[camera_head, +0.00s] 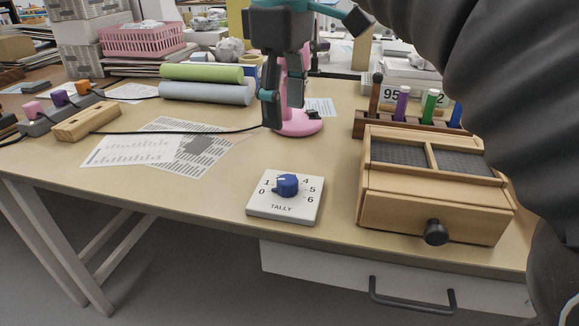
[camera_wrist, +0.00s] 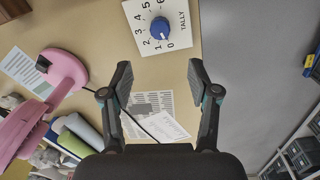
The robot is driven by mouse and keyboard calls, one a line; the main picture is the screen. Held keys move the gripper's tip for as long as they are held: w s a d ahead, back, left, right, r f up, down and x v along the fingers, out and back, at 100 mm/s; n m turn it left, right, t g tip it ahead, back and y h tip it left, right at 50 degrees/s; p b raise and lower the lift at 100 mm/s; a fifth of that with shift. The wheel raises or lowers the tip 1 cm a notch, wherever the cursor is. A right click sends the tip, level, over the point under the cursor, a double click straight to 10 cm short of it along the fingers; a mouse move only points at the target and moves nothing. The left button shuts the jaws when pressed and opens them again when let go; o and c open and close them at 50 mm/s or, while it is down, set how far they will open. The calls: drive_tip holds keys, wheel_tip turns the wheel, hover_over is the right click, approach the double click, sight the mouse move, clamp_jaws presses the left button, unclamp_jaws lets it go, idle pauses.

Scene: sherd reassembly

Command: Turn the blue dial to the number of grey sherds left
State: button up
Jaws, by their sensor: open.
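The blue dial (camera_head: 287,185) sits on a white TALLY plate (camera_head: 284,212) numbered 0 to 6, near the table's front edge. It also shows at the top of the wrist view (camera_wrist: 160,29). Its nub seems to point near 0; I cannot tell exactly. My gripper (camera_head: 281,105) is open and empty, above the table and behind the dial in the head view. In the wrist view its fingers (camera_wrist: 160,72) are spread apart, clear of the plate. A grey patch (camera_head: 200,145) lies on a printed sheet; I cannot tell whether it is a sherd or print.
A wooden box (camera_head: 375,205) with two dark-lined compartments and a black-knobbed drawer stands right of the dial. Behind it is a rack (camera_head: 366,125) of coloured markers. A pink stand (camera_head: 297,124) is behind my gripper. A black cable crosses the table. Bare tabletop surrounds the plate.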

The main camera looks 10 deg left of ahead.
sight(287, 179)
drive_tip(key=f+b, duration=0.1)
drive_tip(key=f, duration=0.5)
drive_tip(key=f+b, duration=0.2)
drive_tip(key=f, duration=0.4)
drive_tip(key=shift+w+d+f, duration=0.1)
drive_tip(key=shift+w+f, duration=0.1)
drive_tip(key=shift+f, duration=0.1)
clamp_jaws()
